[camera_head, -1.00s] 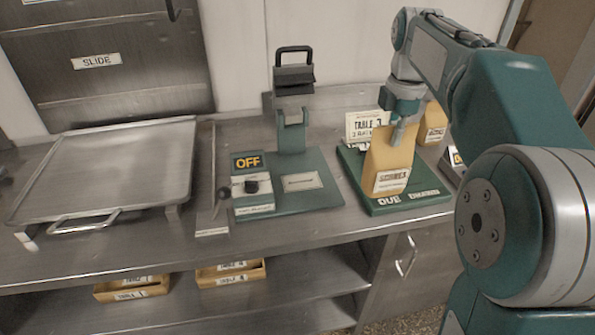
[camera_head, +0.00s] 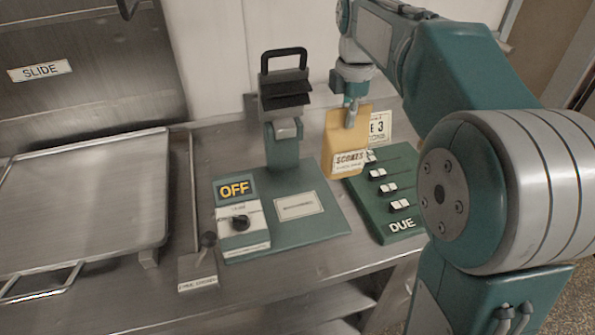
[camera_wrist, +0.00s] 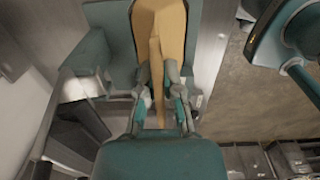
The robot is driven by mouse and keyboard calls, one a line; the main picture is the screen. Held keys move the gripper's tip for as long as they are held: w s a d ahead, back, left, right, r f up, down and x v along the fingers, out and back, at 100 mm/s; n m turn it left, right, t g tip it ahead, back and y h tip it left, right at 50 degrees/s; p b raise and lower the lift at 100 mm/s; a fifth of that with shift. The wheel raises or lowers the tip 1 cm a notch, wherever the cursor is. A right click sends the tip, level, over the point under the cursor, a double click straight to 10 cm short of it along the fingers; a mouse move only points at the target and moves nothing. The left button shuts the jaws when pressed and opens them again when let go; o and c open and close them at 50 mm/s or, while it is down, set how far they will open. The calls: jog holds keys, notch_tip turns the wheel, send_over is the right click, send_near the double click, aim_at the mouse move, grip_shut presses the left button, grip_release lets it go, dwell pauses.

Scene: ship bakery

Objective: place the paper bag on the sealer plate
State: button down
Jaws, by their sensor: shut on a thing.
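The yellow-brown paper bag (camera_head: 343,150), labelled SCONES, hangs upright from my gripper (camera_head: 351,108). My gripper is shut on its top. In the wrist view the bag (camera_wrist: 160,30) runs between the two fingers (camera_wrist: 162,85). The bag is in the air, in front of the left part of the DUE board in the head view. The sealer stands to its left, with a green base, a raised black handle (camera_head: 284,62) and a sign reading OFF. Its plate (camera_head: 297,206) is bare, with a pale label. The bag's bottom is above and to the right of the plate.
The green DUE board (camera_head: 396,229) with several sliders and a TABLE 3 card (camera_head: 379,128) stands right of the sealer. A metal tray (camera_head: 80,200) and a lever (camera_head: 205,255) are to the left. My arm covers the right side.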

jog(key=a+f, duration=1)
jog(key=f, duration=0.1)
jog(key=shift+f, duration=0.15)
jog(key=c, duration=0.8)
grip_release()
notch_tip(320, 180, up, 12)
jog(key=shift+s, duration=0.15)
